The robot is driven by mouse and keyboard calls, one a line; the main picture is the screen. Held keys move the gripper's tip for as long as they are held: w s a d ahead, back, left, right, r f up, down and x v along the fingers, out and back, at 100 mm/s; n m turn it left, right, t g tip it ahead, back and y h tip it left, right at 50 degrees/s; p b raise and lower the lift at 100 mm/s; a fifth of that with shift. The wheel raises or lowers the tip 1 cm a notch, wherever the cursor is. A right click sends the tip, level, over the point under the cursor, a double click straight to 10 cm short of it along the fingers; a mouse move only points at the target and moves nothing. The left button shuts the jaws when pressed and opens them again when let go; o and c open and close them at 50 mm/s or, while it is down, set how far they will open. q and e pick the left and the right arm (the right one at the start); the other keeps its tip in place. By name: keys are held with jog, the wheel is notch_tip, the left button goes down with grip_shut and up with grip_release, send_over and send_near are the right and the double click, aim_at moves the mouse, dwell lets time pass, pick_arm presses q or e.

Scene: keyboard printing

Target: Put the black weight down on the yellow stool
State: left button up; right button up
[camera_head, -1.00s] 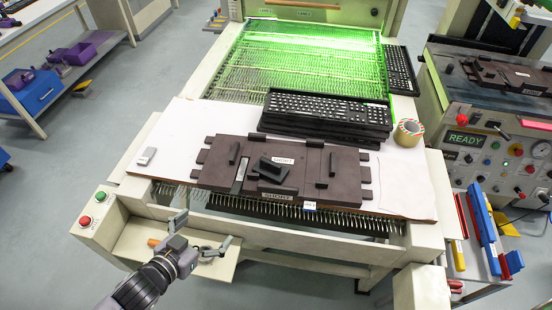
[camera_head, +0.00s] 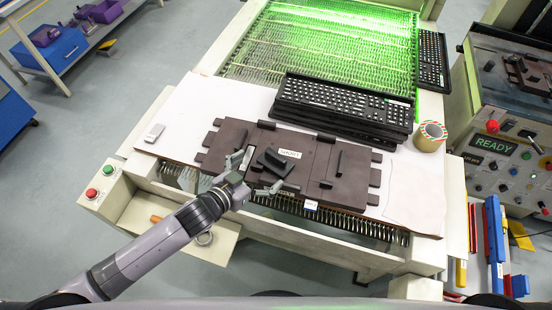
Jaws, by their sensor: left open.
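A dark block with a raised bar (camera_head: 273,160), which looks like the black weight, lies on the brown fixture plate (camera_head: 232,134) on the white worktop. My left gripper (camera_head: 262,172) is open at the near side of this block, its two fingers spread to the block's left and near right. I cannot tell whether they touch it. No yellow stool is clearly recognisable; a small yellow thing (camera_head: 107,46) is on the floor by the shelf at the upper left, and another yellow piece (camera_head: 521,236) shows at the right. My right gripper is not in view.
Stacked black keyboards (camera_head: 340,104) lie behind the plate, with a tape roll (camera_head: 430,137) to their right. A small grey object (camera_head: 154,132) sits on the worktop's left. A control panel (camera_head: 494,146) stands at the right. The grey floor at left is largely clear.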

aim_at(274, 160)
pick_arm(q)
jog(key=shift+x, duration=1.45)
jog(key=p+x, duration=0.1)
jog(key=x, duration=0.3)
jog(key=shift+w+d+p, duration=0.1)
jog(key=shift+w+p, duration=0.05)
jog(key=shift+p, duration=0.2)
jog(key=shift+w+d+f, duration=0.2)
jog(key=shift+w, duration=0.1)
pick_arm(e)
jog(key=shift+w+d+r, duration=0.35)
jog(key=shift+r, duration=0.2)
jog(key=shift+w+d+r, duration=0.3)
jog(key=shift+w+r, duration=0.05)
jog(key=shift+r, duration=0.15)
pick_arm(q)
jog(key=shift+c, duration=0.2)
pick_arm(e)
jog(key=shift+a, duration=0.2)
pick_arm(q)
jog(key=shift+c, duration=0.8)
jog(key=c, duration=0.6)
jog(key=shift+s, duration=0.1)
jog(key=c, duration=1.4)
jog(key=shift+d+r, duration=0.15)
jog(key=shift+r, duration=0.05)
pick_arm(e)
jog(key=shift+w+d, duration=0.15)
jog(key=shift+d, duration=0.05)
